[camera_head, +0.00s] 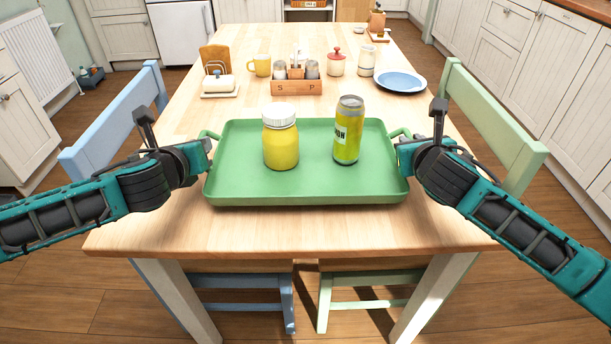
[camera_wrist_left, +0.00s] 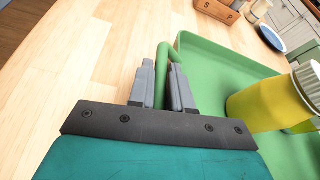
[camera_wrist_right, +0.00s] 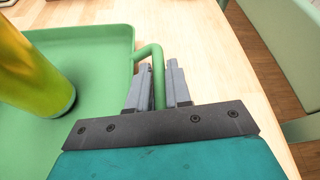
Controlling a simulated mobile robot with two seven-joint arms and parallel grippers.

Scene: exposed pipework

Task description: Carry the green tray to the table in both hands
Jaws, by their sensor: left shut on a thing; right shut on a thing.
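The green tray (camera_head: 305,185) is level at the near end of the wooden table (camera_head: 150,226), over its top; I cannot tell if it touches the wood. A yellow jar with a white lid (camera_head: 281,145) and a yellow-green can (camera_head: 347,135) stand upright on it. My left gripper (camera_head: 207,150) is shut on the tray's left handle, which shows between the fingers in the left wrist view (camera_wrist_left: 163,75). My right gripper (camera_head: 398,148) is shut on the right handle, seen between the fingers in the right wrist view (camera_wrist_right: 157,75).
A blue chair (camera_head: 115,120) and a green chair (camera_head: 490,125) flank the table.

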